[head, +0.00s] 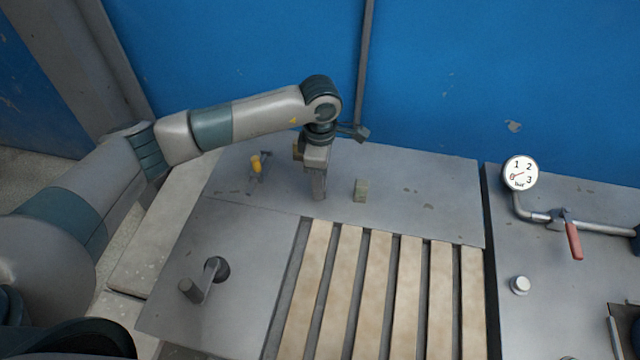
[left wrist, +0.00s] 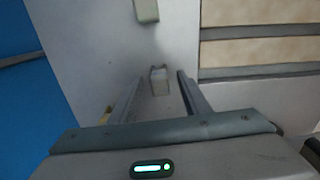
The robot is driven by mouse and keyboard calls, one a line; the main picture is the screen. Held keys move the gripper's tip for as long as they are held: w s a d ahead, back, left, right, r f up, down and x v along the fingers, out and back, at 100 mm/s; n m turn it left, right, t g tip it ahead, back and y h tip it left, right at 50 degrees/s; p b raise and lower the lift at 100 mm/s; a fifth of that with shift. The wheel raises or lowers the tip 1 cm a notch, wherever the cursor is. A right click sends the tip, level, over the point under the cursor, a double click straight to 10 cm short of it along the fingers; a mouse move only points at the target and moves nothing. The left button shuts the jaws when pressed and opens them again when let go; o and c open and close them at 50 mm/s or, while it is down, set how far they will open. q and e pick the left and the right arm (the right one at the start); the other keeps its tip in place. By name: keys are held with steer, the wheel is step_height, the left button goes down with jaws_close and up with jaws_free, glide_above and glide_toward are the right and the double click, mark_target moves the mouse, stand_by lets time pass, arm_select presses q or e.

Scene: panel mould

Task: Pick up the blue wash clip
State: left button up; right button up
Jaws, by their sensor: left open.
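No clip that looks clearly blue shows. In the left wrist view a small pale grey clip (left wrist: 160,80) with two short prongs stands on the grey plate, between the tips of my left gripper (left wrist: 168,84). The gripper is open, with a gap at the clip's sides. In the head view my left gripper (head: 318,194) points down over the plate and hides this clip. A grey-green block (head: 361,190) stands to its right; it also shows at the top of the left wrist view (left wrist: 146,10). My right gripper is out of view.
An olive block (head: 298,147) is partly hidden behind my gripper. A yellow-handled valve (head: 256,163) stands left. Pale slats (head: 376,290) lie in front, a crank (head: 206,278) front left. A gauge (head: 520,172) and red-handled pipe (head: 573,241) are right. The blue wall (head: 450,80) closes the back.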

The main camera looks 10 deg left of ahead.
arm_select(q)
steer(key=shift+c, duration=0.6)
jaws_close()
steer(key=shift+r, duration=0.5)
step_height(320, 180, up, 4)
steer(key=shift+d+f+p, duration=0.1)
steer(key=shift+f+p, duration=0.1)
steer(key=shift+p, duration=0.4)
steer(key=s+d+r, duration=0.1)
steer(key=d+r, duration=0.5)
steer(key=d, duration=0.5)
steer(key=shift+s+d+r+b, duration=0.2)
steer(key=shift+s+b, duration=0.05)
steer(key=shift+b, duration=0.05)
